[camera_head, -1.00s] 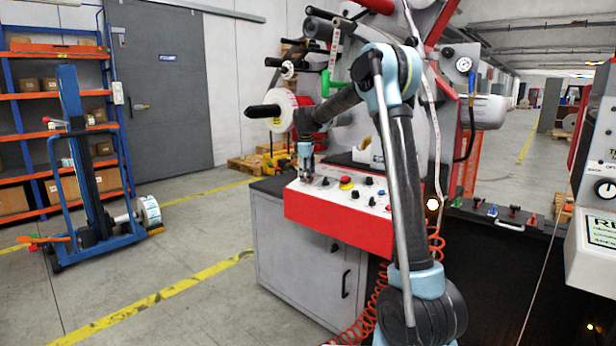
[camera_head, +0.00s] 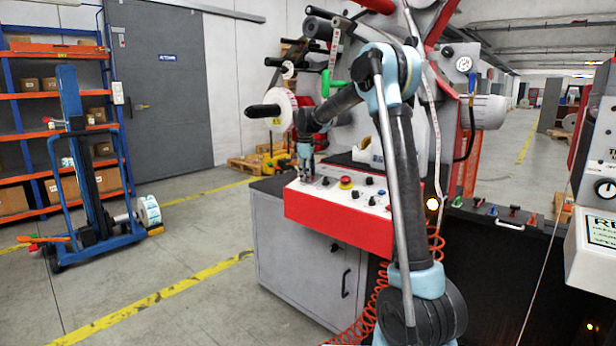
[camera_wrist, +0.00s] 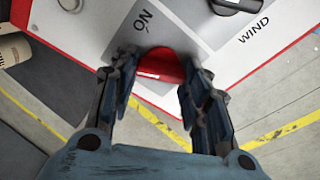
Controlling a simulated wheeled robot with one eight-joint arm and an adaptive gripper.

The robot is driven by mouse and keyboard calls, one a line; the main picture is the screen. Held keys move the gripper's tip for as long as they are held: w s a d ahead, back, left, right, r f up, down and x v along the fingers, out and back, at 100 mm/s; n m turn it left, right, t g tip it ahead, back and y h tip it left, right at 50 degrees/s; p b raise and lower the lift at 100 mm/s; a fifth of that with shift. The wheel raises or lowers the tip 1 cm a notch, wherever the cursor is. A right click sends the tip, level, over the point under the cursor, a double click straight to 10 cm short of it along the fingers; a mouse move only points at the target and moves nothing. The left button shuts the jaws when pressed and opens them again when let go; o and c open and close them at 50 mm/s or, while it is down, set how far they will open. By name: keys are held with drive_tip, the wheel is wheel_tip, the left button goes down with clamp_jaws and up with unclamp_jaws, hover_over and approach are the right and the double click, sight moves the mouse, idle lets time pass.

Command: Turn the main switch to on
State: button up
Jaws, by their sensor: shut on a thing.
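The main switch (camera_wrist: 162,66) is a red knob on the white panel. In the wrist view it lies between the fingers of my gripper (camera_wrist: 160,82), near the printed word ON. My gripper is shut on the knob, one finger on each side. In the head view my gripper (camera_head: 305,176) is down at the left end of the control panel (camera_head: 335,193), and the red knob is hidden there.
A black knob (camera_wrist: 234,4) marked WIND is at the top right of the wrist view. A white roll (camera_head: 281,112) hangs above and left.

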drive_tip(key=m, duration=0.5)
drive_tip(key=shift+m+t, duration=0.4)
drive_tip(key=m, duration=0.5)
drive_tip(key=shift+h, duration=0.4)
drive_tip(key=shift+m, duration=0.3)
drive_tip(key=o, duration=1.1)
drive_tip(key=shift+c, duration=0.2)
drive_tip(key=v, duration=1.2)
drive_tip(key=shift+s+f, duration=0.1)
